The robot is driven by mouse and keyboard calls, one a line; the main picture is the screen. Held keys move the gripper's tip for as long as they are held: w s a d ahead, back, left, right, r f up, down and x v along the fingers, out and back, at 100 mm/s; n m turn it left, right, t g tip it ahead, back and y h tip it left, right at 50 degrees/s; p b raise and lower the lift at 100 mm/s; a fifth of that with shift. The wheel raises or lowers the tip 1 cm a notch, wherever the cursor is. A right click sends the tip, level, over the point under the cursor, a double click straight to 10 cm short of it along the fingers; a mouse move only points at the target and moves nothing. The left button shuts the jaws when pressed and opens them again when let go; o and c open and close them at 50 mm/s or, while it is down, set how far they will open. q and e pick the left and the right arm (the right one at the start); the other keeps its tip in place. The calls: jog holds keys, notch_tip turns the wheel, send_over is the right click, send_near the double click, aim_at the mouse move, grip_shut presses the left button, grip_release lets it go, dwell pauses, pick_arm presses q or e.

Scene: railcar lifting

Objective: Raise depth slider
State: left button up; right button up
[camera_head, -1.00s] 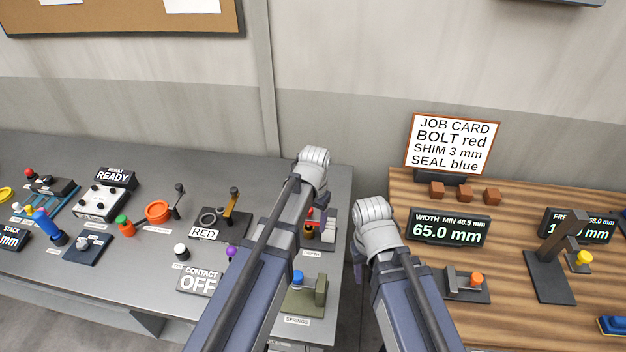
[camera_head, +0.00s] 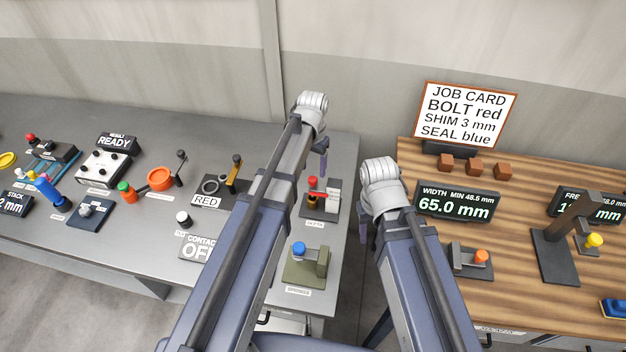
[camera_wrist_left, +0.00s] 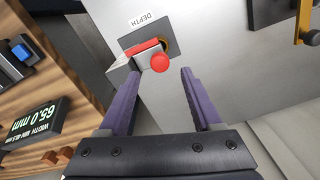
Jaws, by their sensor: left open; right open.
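The depth slider (camera_head: 312,183) has a red knob and stands on a dark base at the right end of the grey bench. In the left wrist view its red knob (camera_wrist_left: 160,63) and red bar sit near the DEPTH label. My left gripper (camera_head: 322,160) is open, above and behind the slider in the head view. In the left wrist view its two purple fingers (camera_wrist_left: 160,78) point toward the slider, with the red knob between the lines of the tips. The gap in height cannot be told. My right gripper (camera_head: 364,232) is mostly hidden behind its own arm, between the benches.
A green fixture with a blue knob (camera_head: 299,249) stands in front of the slider. A lever with an orange handle (camera_head: 234,172) is to its left. The wooden bench (camera_head: 420,160) carries a WIDTH display (camera_head: 456,204). A gap separates the benches.

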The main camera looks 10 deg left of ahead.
aim_at(313, 178)
pick_arm(q)
notch_tip(313, 178, down, 4)
jog(key=b, duration=0.3)
jog(key=shift+f, duration=0.2)
jog(key=shift+r, duration=0.1)
jog(key=shift+c, duration=0.2)
grip_shut()
dwell(0.8)
